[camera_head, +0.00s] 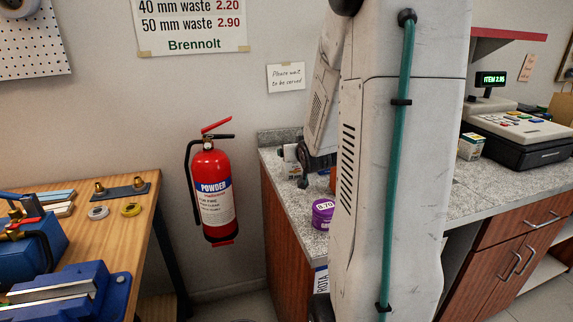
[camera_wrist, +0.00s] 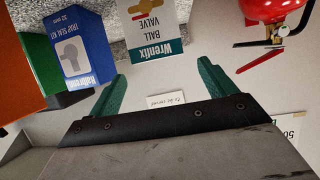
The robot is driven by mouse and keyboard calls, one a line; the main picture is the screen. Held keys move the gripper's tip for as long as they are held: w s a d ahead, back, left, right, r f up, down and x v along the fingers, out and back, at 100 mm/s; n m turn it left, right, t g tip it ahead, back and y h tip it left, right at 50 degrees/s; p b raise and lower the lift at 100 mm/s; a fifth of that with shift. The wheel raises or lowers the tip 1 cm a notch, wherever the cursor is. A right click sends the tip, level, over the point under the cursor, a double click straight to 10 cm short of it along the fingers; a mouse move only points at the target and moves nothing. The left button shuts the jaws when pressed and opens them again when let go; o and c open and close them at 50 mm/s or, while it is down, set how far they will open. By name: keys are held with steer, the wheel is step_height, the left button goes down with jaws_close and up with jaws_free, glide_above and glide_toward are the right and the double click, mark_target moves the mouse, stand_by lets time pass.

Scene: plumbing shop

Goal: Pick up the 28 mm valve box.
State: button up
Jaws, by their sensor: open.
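A white, teal and yellow box marked "BALL VALVE" (camera_wrist: 154,28) stands at the top of the wrist view, cut off by the frame edge. Its size marking is out of view, so I cannot tell whether it reads 28 mm. My gripper (camera_wrist: 162,70) is open and empty, with its two teal fingers apart. The box appears beyond the fingertips, roughly in line with the gap between them; I see no contact.
A blue trap seal kit box (camera_wrist: 82,50) marked 32 mm stands left of the valve box, with green (camera_wrist: 38,62) and orange (camera_wrist: 14,70) items beyond. A red extinguisher (camera_head: 213,190) hangs on the wall. A purple tub (camera_head: 323,212) and a till (camera_head: 515,135) stand on the counter.

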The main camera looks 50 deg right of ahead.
steer(key=x, duration=0.8)
steer(key=shift+s+a+f, duration=0.1)
steer(key=shift+s+f, duration=0.05)
steer(key=shift+f, duration=0.05)
